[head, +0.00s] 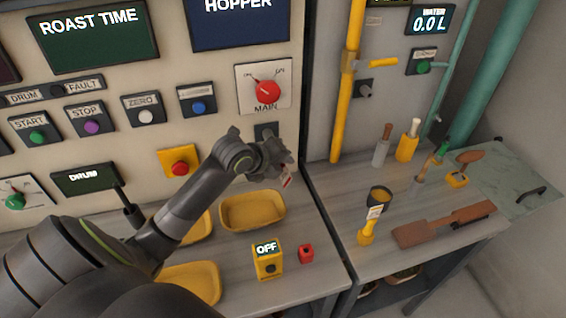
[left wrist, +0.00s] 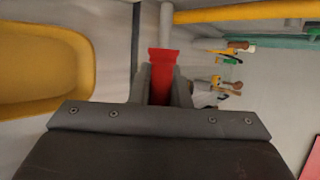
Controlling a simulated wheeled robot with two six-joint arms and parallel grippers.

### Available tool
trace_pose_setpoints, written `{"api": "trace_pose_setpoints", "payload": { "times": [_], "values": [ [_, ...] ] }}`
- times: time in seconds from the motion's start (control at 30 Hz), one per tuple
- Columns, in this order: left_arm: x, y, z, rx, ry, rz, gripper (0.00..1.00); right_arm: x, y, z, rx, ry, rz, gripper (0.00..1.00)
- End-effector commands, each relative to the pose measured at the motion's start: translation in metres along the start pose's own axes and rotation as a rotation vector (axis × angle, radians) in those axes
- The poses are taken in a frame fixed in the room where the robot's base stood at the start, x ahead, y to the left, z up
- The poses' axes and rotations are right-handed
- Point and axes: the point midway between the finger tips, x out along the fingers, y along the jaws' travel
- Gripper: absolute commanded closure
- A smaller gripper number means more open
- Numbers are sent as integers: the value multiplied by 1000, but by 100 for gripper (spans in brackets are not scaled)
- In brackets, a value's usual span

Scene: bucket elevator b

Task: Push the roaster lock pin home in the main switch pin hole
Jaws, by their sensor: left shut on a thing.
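My left gripper (head: 284,165) is in front of the panel, just below and right of the main switch (head: 264,91) with its red knob. In the left wrist view it is shut on a red piece (left wrist: 161,72), which I take to be the lock pin. A grey rod-like shape extends beyond the red piece; I cannot tell if it belongs to it. In the head view the gripper mostly hides the held piece. A small dark plate (head: 266,131) sits below the main switch, partly behind the gripper; its hole is not clear. My right gripper is not in view.
A yellow tray (head: 253,211) lies on the bench below the gripper. A yellow pipe (head: 348,80) rises to the right. Tools and a wooden paddle (head: 444,225) occupy the right bench.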

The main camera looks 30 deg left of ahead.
Motion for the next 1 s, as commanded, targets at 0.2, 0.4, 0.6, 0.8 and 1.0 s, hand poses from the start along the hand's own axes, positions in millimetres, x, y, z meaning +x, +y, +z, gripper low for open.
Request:
{"api": "trace_pose_setpoints", "payload": {
  "times": [0.2, 0.4, 0.6, 0.8, 1.0],
  "values": [
    [0, 0, 0, 0, 0, 0, 100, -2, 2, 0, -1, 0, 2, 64],
    [0, 0, 0, 0, 0, 0, 100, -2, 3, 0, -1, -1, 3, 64],
    [2, 0, 4, 1, 0, 0, 100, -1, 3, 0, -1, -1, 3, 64],
    [4, 0, 9, 2, 0, -1, 100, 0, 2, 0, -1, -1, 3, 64],
    [6, 0, 14, 1, 0, 0, 100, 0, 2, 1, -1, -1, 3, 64]
  ]
}}
